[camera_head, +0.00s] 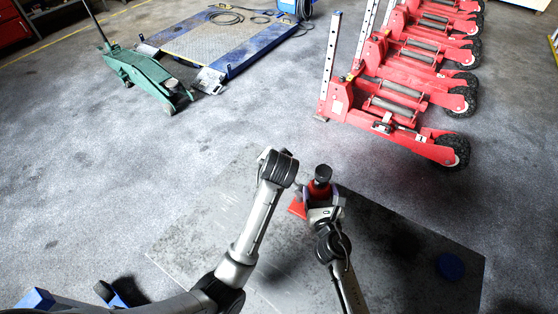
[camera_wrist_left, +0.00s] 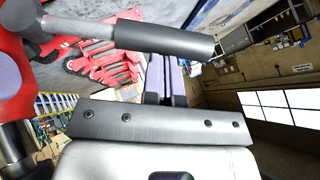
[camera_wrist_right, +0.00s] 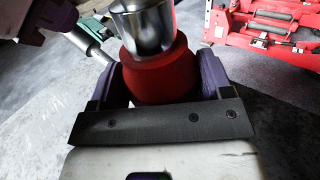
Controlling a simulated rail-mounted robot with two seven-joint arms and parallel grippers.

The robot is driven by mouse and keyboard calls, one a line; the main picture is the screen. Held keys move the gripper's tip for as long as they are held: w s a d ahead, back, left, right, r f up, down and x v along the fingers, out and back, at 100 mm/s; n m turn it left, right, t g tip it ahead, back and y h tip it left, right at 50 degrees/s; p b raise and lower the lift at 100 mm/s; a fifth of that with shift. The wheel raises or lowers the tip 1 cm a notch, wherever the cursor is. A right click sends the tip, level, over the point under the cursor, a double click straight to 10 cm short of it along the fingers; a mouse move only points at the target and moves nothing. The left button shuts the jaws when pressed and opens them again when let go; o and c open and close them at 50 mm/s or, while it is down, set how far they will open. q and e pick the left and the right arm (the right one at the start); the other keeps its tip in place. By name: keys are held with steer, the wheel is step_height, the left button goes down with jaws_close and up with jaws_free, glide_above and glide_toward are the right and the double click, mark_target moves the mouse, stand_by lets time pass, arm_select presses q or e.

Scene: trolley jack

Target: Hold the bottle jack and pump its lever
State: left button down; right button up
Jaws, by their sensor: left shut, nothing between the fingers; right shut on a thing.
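The red bottle jack (camera_head: 319,189) stands upright on the floor plate with a dark top. My right gripper (camera_head: 322,205) is shut around its body. In the right wrist view, the red body (camera_wrist_right: 160,78) sits between the two purple fingers, below a shiny metal ram (camera_wrist_right: 143,25). The lever (camera_wrist_left: 165,37), a grey rod with a dark grip, crosses the top of the left wrist view from the jack. My left gripper (camera_wrist_left: 167,78) is shut and empty at the grip, which hides its fingertips; I cannot tell if they touch. In the head view my left wrist hides most of this gripper.
The grey floor plate (camera_head: 200,235) lies under the jack, with a blue round thing (camera_head: 450,266) at its right. Red jacks (camera_head: 400,100) stand in a row at the back right. A green trolley jack (camera_head: 140,75) and a blue-edged platform (camera_head: 215,45) are at the back left.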

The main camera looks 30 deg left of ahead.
arm_select(q)
steer(key=a+f+h, duration=0.1)
steer(key=a+f+n+h, duration=0.1)
steer(key=f, duration=0.1)
steer(key=shift+s+a+h, duration=0.1)
steer(key=shift+a+h, duration=0.15)
steer(key=shift+h, duration=0.15)
steer(key=shift+a+f, duration=0.25)
steer(key=shift+f, duration=0.25)
steer(key=shift+a+f, duration=0.2)
steer(key=shift+f, duration=0.3)
steer(key=shift+s+a+f, duration=0.1)
steer(key=shift+f, duration=0.05)
steer(key=r, duration=0.5)
steer(key=shift+w+d, duration=0.2)
steer(key=shift+w, duration=0.2)
steer(key=v, duration=0.9)
steer(key=shift+s+a+r, duration=0.15)
steer(key=shift+a+r, duration=0.15)
steer(key=shift+r, duration=0.05)
steer(key=shift+h, duration=0.3)
